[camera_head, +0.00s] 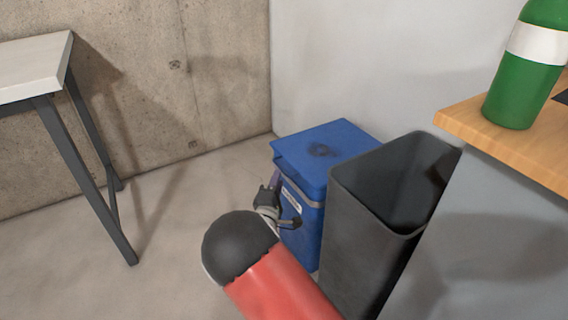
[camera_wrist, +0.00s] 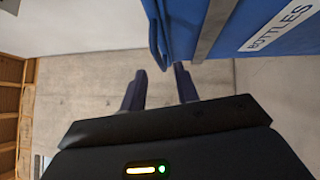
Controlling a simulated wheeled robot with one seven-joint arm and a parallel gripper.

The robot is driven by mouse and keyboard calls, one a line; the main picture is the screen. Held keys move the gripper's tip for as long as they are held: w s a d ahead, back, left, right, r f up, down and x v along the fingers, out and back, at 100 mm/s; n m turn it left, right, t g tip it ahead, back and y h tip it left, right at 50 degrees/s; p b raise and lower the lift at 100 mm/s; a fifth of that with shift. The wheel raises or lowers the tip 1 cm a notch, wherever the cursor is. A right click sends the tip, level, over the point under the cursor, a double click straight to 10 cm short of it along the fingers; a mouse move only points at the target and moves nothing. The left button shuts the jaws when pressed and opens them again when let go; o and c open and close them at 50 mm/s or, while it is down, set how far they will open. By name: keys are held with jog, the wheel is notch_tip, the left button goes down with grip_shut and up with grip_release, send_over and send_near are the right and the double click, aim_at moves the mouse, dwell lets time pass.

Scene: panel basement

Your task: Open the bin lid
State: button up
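The blue bin (camera_head: 312,205) stands on the floor against the back wall. Its blue lid (camera_head: 335,145) lies flat and closed on top, with a dark mark on it. In the wrist view the bin's side (camera_wrist: 265,15) shows a white "BOTTLES" label and a grey band. A blue lip (camera_wrist: 157,45) juts from its edge. My gripper (camera_head: 275,182) is at the bin's front left, below the lid edge. In the wrist view my gripper (camera_wrist: 159,68) has its fingers apart. The lip appears between the fingertips; I cannot tell whether they touch it.
A dark open-topped bin (camera_head: 365,240) stands right beside the blue bin. A wooden-topped counter (camera_head: 480,120) with a green bottle (camera_head: 525,80) is at the right. A light table (camera_head: 35,65) with dark legs is at the left. The floor between is clear.

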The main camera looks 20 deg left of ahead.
aim_at(282, 168)
jog(key=w, duration=0.5)
jog(key=shift+w+a+r, duration=0.2)
jog(key=shift+w+r, duration=0.15)
jog(key=shift+r, duration=0.05)
grip_shut()
